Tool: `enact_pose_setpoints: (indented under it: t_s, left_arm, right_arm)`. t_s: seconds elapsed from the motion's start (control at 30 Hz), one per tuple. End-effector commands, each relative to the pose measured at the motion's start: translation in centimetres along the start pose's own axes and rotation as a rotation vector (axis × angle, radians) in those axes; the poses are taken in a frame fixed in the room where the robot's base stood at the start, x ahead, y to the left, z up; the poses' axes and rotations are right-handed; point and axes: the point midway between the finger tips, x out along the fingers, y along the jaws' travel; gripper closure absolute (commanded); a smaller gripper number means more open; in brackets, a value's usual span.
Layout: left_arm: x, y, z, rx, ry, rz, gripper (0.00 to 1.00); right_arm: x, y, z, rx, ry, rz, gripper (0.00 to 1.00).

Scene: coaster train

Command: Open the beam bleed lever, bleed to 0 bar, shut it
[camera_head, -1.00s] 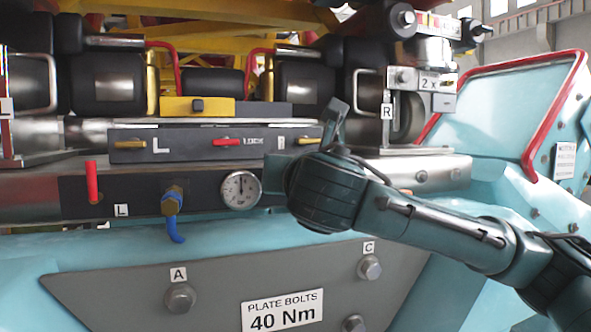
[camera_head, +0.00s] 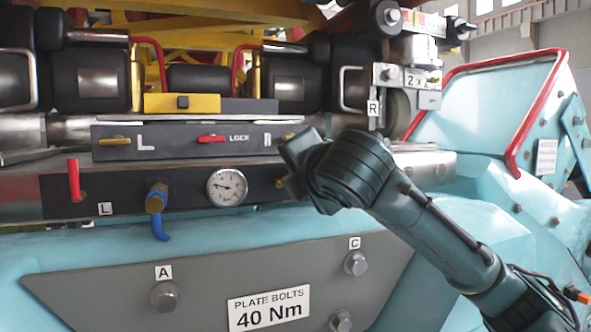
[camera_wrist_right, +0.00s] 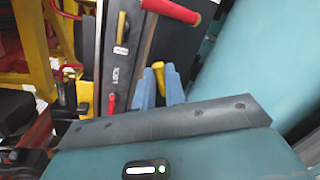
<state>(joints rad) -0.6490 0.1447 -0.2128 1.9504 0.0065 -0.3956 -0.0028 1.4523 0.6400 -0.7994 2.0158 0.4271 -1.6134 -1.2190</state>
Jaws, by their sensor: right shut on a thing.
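A yellow lever (camera_wrist_right: 171,74) shows between the light blue fingertips of my right gripper (camera_wrist_right: 161,88) in the right wrist view. My right gripper is shut on it, and the hand hides most of it. In the head view my right wrist covers the panel right of the gauge, and a small yellow-brown part (camera_head: 279,183) shows beside it. The round white gauge (camera_head: 227,186) has its needle pointing to the upper left; its numbers are too small to read. My left gripper is not in view.
A red lever (camera_head: 74,180) stands upright at the panel's left. A brass fitting with a blue hose (camera_head: 157,203) lies left of the gauge. Above is a dark lock bar (camera_head: 180,142) with yellow and red handles. Another red lever (camera_wrist_right: 172,10) is close to my right gripper.

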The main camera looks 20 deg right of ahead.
Motion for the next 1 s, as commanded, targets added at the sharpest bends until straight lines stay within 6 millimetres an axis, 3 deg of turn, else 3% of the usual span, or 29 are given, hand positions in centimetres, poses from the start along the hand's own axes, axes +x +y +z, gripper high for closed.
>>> enact_pose_setpoints:
  t_s: [0.5,1.0]
  left_arm:
    - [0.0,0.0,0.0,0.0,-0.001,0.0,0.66]
    - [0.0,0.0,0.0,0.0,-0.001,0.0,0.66]
  right_arm:
    - [0.2,-1.2,0.0,0.347,0.069,0.0,1.0]
    - [0.3,-1.4,-0.1,0.416,0.082,0.001,1.0]
